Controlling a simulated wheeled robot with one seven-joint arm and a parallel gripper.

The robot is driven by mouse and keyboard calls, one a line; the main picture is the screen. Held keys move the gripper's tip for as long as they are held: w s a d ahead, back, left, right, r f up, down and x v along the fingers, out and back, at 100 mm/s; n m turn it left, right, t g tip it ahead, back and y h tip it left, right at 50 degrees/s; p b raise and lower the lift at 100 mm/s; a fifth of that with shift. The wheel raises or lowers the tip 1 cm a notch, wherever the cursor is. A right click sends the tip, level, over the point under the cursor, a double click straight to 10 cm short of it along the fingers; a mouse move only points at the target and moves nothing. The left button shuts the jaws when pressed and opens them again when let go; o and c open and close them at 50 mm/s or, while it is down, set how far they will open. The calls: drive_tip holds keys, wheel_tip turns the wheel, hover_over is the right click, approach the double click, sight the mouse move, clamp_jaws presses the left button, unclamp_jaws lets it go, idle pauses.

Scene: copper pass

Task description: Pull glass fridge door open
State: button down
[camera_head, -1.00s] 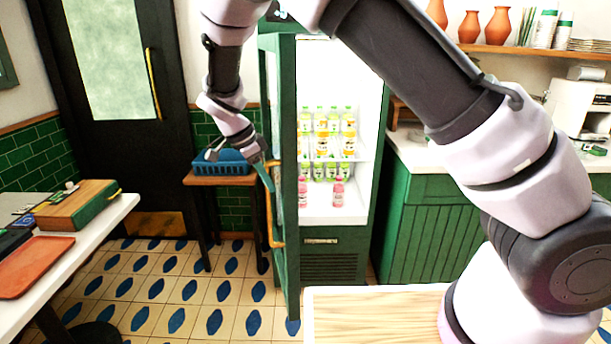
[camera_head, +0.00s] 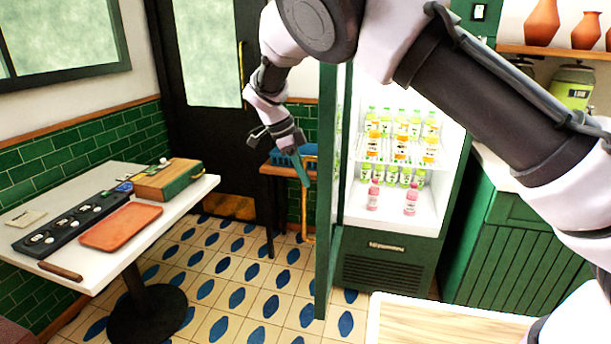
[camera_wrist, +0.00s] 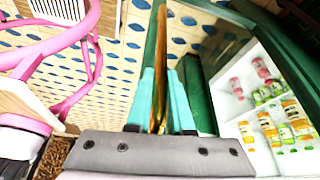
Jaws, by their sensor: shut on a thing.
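The glass fridge door (camera_head: 323,240) has a green frame and stands swung open, seen nearly edge-on in the head view. Its brass handle (camera_head: 308,225) is a vertical bar on the door's left side. My gripper (camera_head: 304,176) is at the upper part of this handle. In the wrist view its teal fingers (camera_wrist: 160,85) are closed around the brass bar (camera_wrist: 158,45). The fridge (camera_head: 388,265) is green with a lit white interior. Several bottles (camera_head: 400,150) stand upright on its shelves.
A white table (camera_head: 55,205) with an orange tray (camera_head: 120,226) and a green-sided wooden box (camera_head: 168,178) stands at the left. A small table with a blue basket (camera_head: 288,158) stands behind the door. Tiled floor (camera_head: 240,275) is clear between. A wooden-topped surface (camera_head: 440,318) is at the front right.

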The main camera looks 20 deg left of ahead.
drive_tip(key=c, duration=0.8)
unclamp_jaws()
drive_tip(key=shift+f, duration=0.1)
drive_tip(key=v, duration=1)
drive_tip(key=shift+a+r, duration=0.2)
drive_tip(key=shift+r, duration=0.15)
drive_tip(key=shift+s, duration=0.1)
